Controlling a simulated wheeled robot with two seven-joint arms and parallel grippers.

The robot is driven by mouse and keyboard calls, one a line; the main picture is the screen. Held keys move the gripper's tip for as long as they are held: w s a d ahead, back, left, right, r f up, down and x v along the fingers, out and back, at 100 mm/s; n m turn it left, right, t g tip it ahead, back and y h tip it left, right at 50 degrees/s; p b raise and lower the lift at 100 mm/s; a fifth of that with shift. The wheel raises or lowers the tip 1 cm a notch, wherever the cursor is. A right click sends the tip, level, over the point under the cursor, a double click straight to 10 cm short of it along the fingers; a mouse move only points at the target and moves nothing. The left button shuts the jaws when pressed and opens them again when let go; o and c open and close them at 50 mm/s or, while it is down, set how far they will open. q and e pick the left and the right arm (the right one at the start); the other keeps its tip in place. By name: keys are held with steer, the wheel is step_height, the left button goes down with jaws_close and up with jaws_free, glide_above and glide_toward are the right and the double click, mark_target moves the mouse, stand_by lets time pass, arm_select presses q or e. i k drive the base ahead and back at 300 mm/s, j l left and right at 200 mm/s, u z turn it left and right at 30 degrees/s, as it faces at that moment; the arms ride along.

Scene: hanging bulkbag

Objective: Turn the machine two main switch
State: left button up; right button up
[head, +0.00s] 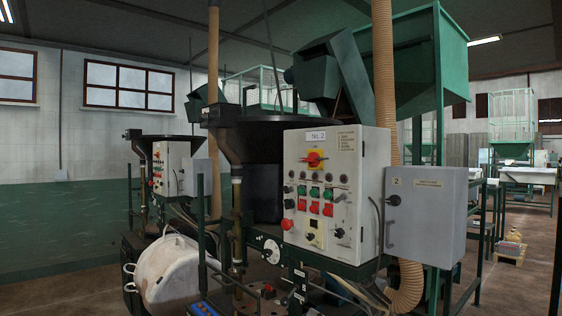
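A white control panel (333,195) labelled "No. 2" stands in the middle of the head view, mounted on the dark green frame of a machine. The red handle looks roughly horizontal. Below it are rows of green and red buttons (314,200), small black knobs and a red mushroom button (287,224). Neither of my grippers shows in the head view.
A grey box (426,215) marked "2" sticks out right of the panel. A beige corrugated hose (384,75) runs behind it. A second machine with a similar panel (170,168) stands further left. A white rounded container (172,272) is at lower left. Floor shows at right.

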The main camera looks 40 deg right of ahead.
mark_target(313, 160)
steer(key=i+j+z, duration=0.1)
steer(key=i+z, duration=0.3)
steer(key=i, duration=0.15)
steer(key=i+j+z, duration=0.25)
steer(key=i+z, duration=0.15)
steer(key=i, duration=0.1)
